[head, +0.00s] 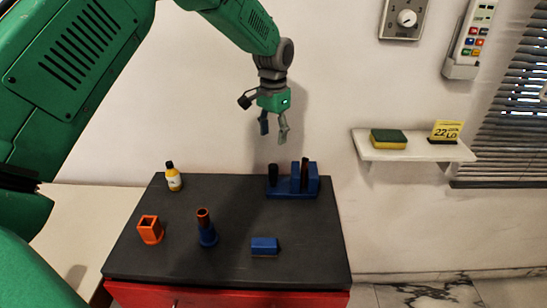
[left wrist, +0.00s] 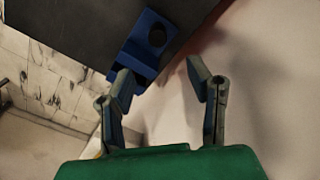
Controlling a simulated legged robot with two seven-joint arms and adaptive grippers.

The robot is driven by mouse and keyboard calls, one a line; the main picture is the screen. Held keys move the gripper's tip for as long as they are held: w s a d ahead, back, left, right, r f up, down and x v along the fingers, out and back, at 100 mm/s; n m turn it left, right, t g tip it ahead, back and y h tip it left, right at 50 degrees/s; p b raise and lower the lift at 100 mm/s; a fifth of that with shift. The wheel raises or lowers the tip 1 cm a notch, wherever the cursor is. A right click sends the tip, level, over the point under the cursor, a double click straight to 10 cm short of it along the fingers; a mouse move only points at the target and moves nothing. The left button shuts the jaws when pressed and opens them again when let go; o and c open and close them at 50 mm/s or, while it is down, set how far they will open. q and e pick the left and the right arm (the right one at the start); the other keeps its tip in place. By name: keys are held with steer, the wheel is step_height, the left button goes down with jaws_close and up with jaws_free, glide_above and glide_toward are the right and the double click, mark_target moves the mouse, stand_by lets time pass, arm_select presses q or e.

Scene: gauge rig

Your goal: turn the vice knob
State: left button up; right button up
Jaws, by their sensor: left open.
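A blue fixture (head: 292,193), which looks like the vice, stands at the back right of the dark tabletop. It has a black upright cylinder (head: 272,173) at its left and a dark red-brown upright piece (head: 304,173) in front of its taller block. I cannot tell which part is the knob. My left gripper (head: 273,132) is open and empty, pointing down above the fixture and apart from it. In the left wrist view the blue fixture (left wrist: 137,57) shows a round dark spot, beyond the open fingers (left wrist: 165,85). My right gripper is not in view.
The dark tabletop (head: 180,255) also holds a yellow-white bottle (head: 173,178), an orange square holder (head: 150,230), a blue stand with a red-brown tube (head: 206,229) and a blue block (head: 264,246). A wall shelf (head: 410,152) with a sponge (head: 388,138) is at right.

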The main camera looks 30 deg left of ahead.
mark_target(273, 165)
arm_select(q)
step_height(273, 165, down, 13)
steer(key=n+b, duration=0.8)
steer(key=n, duration=0.2)
steer(key=shift+s+r+n+b, duration=0.1)
steer(key=shift+r+n+b, duration=0.05)
steer(key=shift+n+b, duration=0.2)
jaws_close()
steer(key=shift+r, duration=0.1)
